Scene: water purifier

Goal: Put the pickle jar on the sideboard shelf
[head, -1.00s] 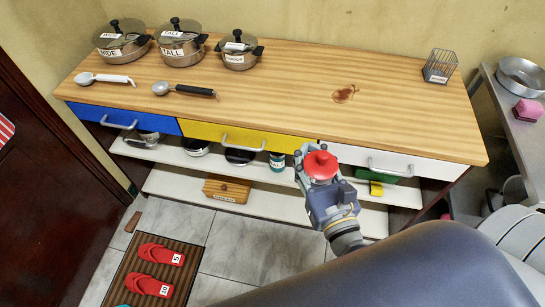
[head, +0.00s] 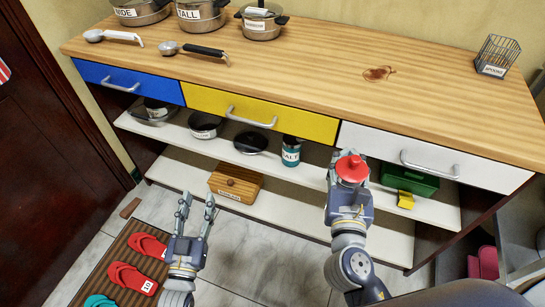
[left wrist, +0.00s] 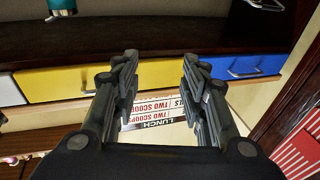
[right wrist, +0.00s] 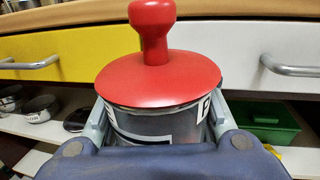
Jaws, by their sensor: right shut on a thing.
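The pickle jar is a clear jar with a red knobbed lid (head: 352,168). My right gripper (head: 347,190) is shut around it and holds it upright in front of the sideboard, below the white drawer. In the right wrist view the jar (right wrist: 155,122) sits between both fingers, its label partly hidden. The sideboard shelf (head: 316,174) is the white upper board under the drawers. My left gripper (head: 197,214) is open and empty, low in front of the sideboard; its spread fingers also show in the left wrist view (left wrist: 155,85).
The shelf holds dark pans (head: 206,125), a teal salt jar (head: 291,151), a green box (head: 409,178) and a yellow block (head: 405,200). A wooden box (head: 234,184) stands on the lower board. Drawers are shut. Red sandals (head: 132,277) lie on the floor mat.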

